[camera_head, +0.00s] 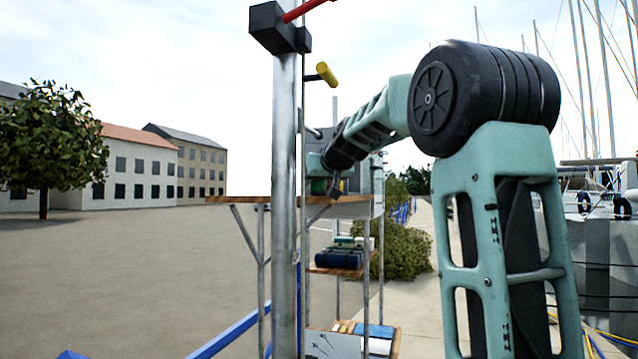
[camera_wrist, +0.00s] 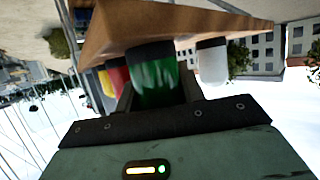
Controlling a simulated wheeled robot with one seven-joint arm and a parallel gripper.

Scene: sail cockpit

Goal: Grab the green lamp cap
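The green lamp cap (camera_wrist: 155,82) has a dark band against a wooden board and shows in the middle of the wrist view, which looks turned over. My gripper (camera_wrist: 157,98) is right at it, with a dark finger on each side of the green body. I see no clear gap, but I cannot tell whether the fingers press on it. In the head view my gripper (camera_head: 334,186) is low over the wooden table top, and the green cap (camera_head: 318,187) shows as a small patch beside it, partly hidden.
A white cap (camera_wrist: 212,64) stands close on one side of the green one; a red cap (camera_wrist: 119,76) and a yellow cap (camera_wrist: 105,82) stand on the other. The wooden board (camera_wrist: 170,22) bears them. A metal pole (camera_head: 285,200) rises in front of the table (camera_head: 235,199).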

